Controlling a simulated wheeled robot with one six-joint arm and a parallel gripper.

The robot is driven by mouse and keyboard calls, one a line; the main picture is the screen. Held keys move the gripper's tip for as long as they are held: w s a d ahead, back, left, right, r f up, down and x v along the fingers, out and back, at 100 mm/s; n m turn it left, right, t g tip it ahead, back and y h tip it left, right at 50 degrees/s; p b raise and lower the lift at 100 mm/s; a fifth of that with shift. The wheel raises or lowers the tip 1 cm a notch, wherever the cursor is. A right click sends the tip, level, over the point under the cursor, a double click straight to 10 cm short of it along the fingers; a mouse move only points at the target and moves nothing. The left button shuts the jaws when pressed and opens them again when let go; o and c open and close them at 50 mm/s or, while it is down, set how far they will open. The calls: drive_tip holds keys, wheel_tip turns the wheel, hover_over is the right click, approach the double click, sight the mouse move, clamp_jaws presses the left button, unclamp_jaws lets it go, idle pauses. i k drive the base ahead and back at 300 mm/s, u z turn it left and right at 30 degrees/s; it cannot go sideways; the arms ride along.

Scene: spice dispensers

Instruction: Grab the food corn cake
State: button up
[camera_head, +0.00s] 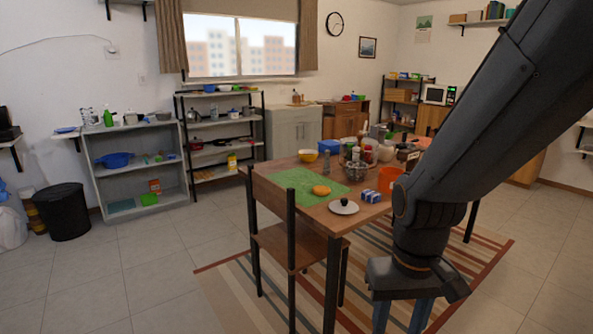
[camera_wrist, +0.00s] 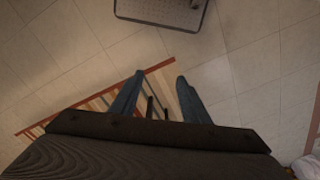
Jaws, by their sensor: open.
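A yellow-orange rounded food item, which looks like the corn cake (camera_head: 321,190), lies on a green mat (camera_head: 298,180) at the near left part of the wooden table (camera_head: 312,212). My gripper (camera_head: 400,317) hangs at the lower right of the head view, in front of the table and apart from the cake. Its two bluish fingers are spread with nothing between them. In the wrist view the gripper (camera_wrist: 159,78) points at the floor and striped rug, and the cake is not seen there.
Jars crowd the table's far side. A chair (camera_head: 285,240) stands at its near left. Open floor lies left.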

sight(320, 190)
drive_tip(key=z, duration=0.3)
drive_tip(key=k, duration=0.95)
drive_tip(key=z, duration=0.95)
drive_tip(key=i, duration=1.85)
drive_tip(key=u, duration=0.35)
drive_tip(key=i, duration=1.3)
drive_tip(key=u, duration=1.55)
drive_tip(key=i, duration=0.85)
drive_tip(key=u, duration=1.2)
drive_tip(key=i, duration=0.3)
drive_tip(key=u, duration=0.1)
